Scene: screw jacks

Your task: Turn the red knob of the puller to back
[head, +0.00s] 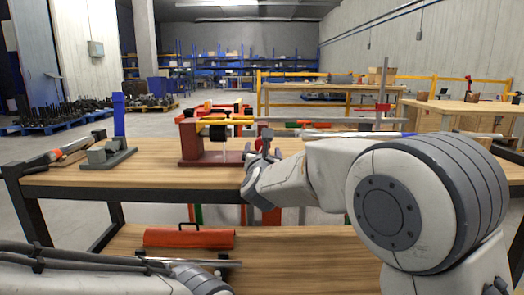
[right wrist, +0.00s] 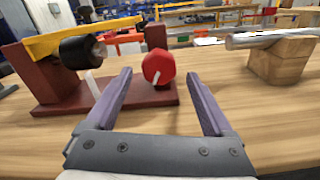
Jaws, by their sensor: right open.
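The puller has a dark red base and upright (head: 190,143) with a yellow bar (head: 218,121) across the top, and stands on the wooden workbench in the head view. In the right wrist view its red knob (right wrist: 158,67) is a faceted disc with a small white mark, in front of a dark red post. A black cylinder (right wrist: 78,52) hangs under the yellow bar (right wrist: 85,37) to the left. My right gripper (right wrist: 158,76) is open and empty, with the knob framed between its fingertips; I cannot tell whether they touch it. My left gripper is out of view.
A metal rod on a wooden block (right wrist: 283,60) stands right of the puller. A grey vice-like tool (head: 108,153) with a blue upright lies on the bench's left. A red toolbox (head: 188,237) sits on the lower shelf. The bench front is clear.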

